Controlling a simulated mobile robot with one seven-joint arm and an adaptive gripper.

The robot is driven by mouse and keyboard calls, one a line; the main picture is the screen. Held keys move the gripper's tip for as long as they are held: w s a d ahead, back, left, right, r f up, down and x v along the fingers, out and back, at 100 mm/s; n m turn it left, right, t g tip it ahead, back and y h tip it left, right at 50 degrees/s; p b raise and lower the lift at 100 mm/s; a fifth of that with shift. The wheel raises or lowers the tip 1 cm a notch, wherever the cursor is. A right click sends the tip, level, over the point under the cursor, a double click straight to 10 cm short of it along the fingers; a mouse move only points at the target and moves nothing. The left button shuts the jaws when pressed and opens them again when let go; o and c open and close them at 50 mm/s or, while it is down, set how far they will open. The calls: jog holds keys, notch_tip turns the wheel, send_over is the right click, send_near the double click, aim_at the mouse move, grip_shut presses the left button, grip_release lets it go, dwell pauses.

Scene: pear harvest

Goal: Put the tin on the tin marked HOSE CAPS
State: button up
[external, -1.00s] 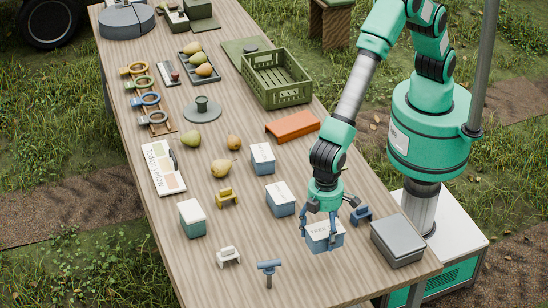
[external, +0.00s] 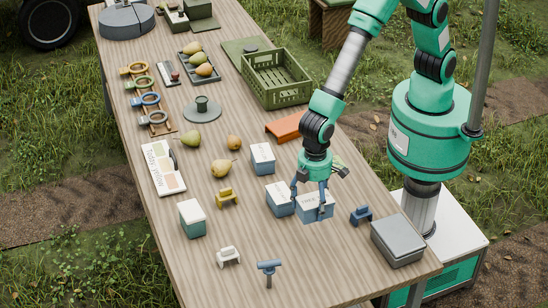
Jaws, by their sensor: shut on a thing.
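My gripper (external: 311,193) is shut on a blue tin with a white lid (external: 316,211). The lettering on its lid is too small to read for sure, and the fingers cover part of it. Just left of it stands another blue tin with a white lid (external: 280,202); the two overlap in the picture, and I cannot tell whether they touch. A third blue, white-lidded tin (external: 263,160) stands farther back. A green tin with a white lid (external: 192,222) stands at the left. I cannot read which lid says HOSE CAPS.
A grey lidded box (external: 398,241) and a small dark blue stand (external: 361,215) are on the right. A yellow stand (external: 227,197), white stand (external: 228,256) and blue T-shaped piece (external: 269,270) lie around.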

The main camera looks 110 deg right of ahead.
jog(key=s+d, duration=0.6)
jog(key=d, duration=0.4)
jog(key=s+d, duration=0.6)
jog(key=d, duration=0.5)
jog(key=shift+d+r, duration=0.2)
jog(key=shift+r, duration=0.15)
jog(key=shift+w, duration=0.1)
jog(key=b, duration=0.2)
send_over(278, 190)
jog(key=shift+f, duration=0.7)
jog(key=shift+f+b, duration=0.6)
jog(key=shift+f, duration=1.2)
jog(key=shift+f, duration=0.1)
